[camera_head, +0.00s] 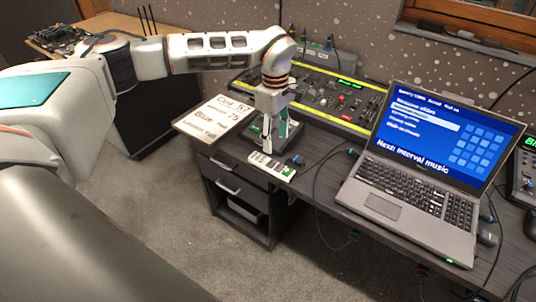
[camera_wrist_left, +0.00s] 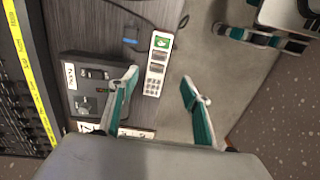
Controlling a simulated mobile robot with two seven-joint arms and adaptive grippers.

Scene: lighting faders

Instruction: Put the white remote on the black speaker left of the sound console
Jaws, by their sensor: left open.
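The white remote (camera_head: 272,166) lies flat near the front edge of the dark desk, with its green patch visible; it also shows in the left wrist view (camera_wrist_left: 157,62). My left gripper (camera_head: 275,146) points down above the desk, just behind the remote in the head view. In the left wrist view its fingers (camera_wrist_left: 160,77) are open and empty, with the remote showing between and beyond the tips. Teal and white parts at that view's upper right look like my right gripper (camera_wrist_left: 245,20), partly cut off. I cannot make out which thing is the black speaker.
A console with yellow edges (camera_head: 352,127) stands behind the gripper. A dark box with knobs (camera_wrist_left: 90,73) lies beside the remote. A handwritten card (camera_head: 214,117) is left, a laptop (camera_head: 415,187) right. Cables (camera_head: 318,178) cross the desk between remote and laptop.

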